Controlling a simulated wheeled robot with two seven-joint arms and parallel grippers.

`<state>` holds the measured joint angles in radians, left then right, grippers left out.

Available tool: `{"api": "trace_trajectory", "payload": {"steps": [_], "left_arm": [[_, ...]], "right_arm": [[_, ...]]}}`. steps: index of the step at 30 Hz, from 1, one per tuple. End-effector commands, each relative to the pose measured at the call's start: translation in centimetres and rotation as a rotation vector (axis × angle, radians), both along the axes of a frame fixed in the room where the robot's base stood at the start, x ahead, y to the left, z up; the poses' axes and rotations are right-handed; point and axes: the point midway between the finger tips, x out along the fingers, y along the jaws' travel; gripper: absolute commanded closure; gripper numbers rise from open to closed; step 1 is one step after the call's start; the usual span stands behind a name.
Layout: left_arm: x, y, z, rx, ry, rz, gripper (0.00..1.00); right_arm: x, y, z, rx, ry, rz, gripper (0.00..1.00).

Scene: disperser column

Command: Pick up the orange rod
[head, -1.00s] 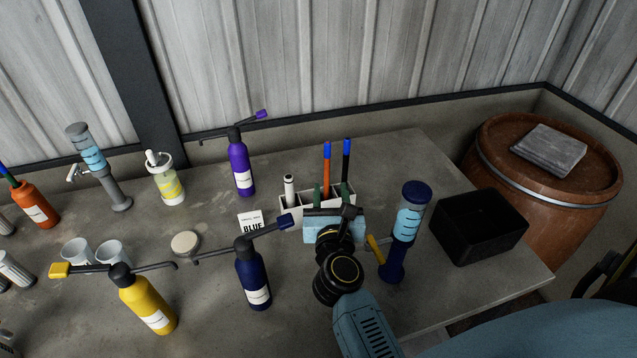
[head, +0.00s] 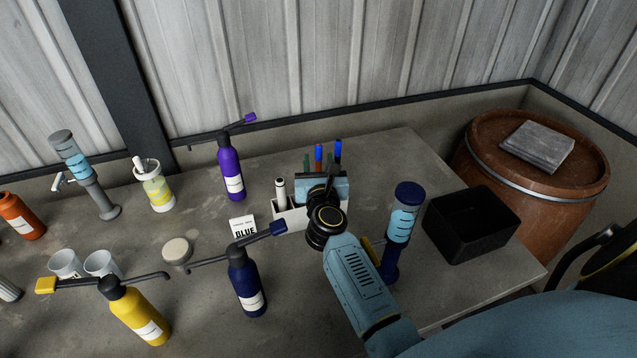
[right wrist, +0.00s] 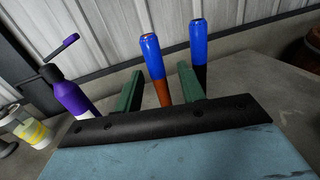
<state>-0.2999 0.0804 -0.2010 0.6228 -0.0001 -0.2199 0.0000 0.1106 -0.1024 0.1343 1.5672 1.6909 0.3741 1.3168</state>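The orange rod (head: 318,153) has a blue upper end and stands upright in the white rack (head: 290,222). In the right wrist view the rod (right wrist: 153,58) rises between the two green fingers of my right gripper (right wrist: 160,70). The fingers are open, one on each side, with a gap to the rod that seems to show on both sides. In the head view my right gripper (head: 317,162) covers most of the rack and the rod's lower part. My left gripper is not in view.
A black rod with a blue end (head: 337,150) stands just right of the right finger. A white marker (head: 281,190) stands in the rack's left part. A blue dispenser column (head: 402,225) is close to my right forearm. A black bin (head: 471,224) stands farther right.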

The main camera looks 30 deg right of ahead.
Motion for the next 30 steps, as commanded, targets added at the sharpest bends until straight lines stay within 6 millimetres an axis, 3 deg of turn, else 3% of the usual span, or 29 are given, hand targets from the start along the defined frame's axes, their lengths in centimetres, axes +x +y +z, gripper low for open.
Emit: {"api": "trace_trajectory", "payload": {"steps": [5, 13, 22, 30], "left_arm": [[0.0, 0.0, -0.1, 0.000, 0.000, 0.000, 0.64], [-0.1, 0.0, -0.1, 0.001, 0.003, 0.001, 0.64], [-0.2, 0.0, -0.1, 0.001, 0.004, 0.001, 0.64], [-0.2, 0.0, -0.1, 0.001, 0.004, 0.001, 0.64]], "right_arm": [[1.8, -1.0, 0.0, -0.001, 0.000, 0.000, 0.61], [1.9, -1.0, 0.0, 0.000, 0.001, 0.000, 0.62], [1.9, -1.0, 0.0, 0.000, 0.001, 0.000, 1.00], [1.9, -1.0, 0.0, 0.001, 0.000, 0.000, 1.00]]}}
